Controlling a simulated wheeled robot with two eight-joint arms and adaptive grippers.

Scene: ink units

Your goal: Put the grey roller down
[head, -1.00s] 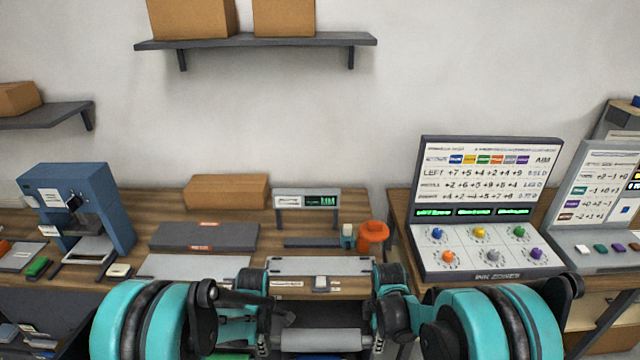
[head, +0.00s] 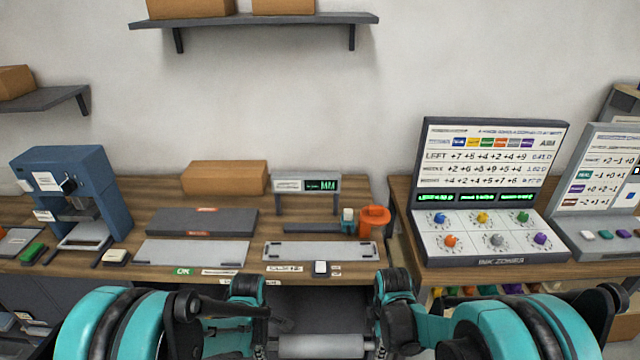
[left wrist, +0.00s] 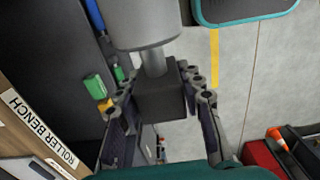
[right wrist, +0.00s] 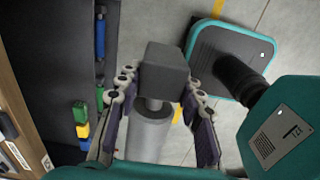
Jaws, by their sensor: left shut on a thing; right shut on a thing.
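The grey roller (head: 320,346) is a pale cylinder held level between my two grippers, low in the head view, in front of the bench. My left gripper (head: 262,347) is shut on the dark block at its left end. That block (left wrist: 160,92) sits between the fingers in the left wrist view. My right gripper (head: 380,346) is shut on the other end block (right wrist: 165,72), with the cylinder (right wrist: 148,132) beyond it. The roller is off the bench top, with floor visible behind it in both wrist views. The underside of the roller is hidden.
The wooden bench (head: 355,272) holds a flat grey tray (head: 290,249), a light plate (head: 192,252), a dark slab (head: 200,221), a gauge stand (head: 307,184) and an orange pot (head: 373,220). A blue press (head: 85,185) stands left and an ink console (head: 492,190) right.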

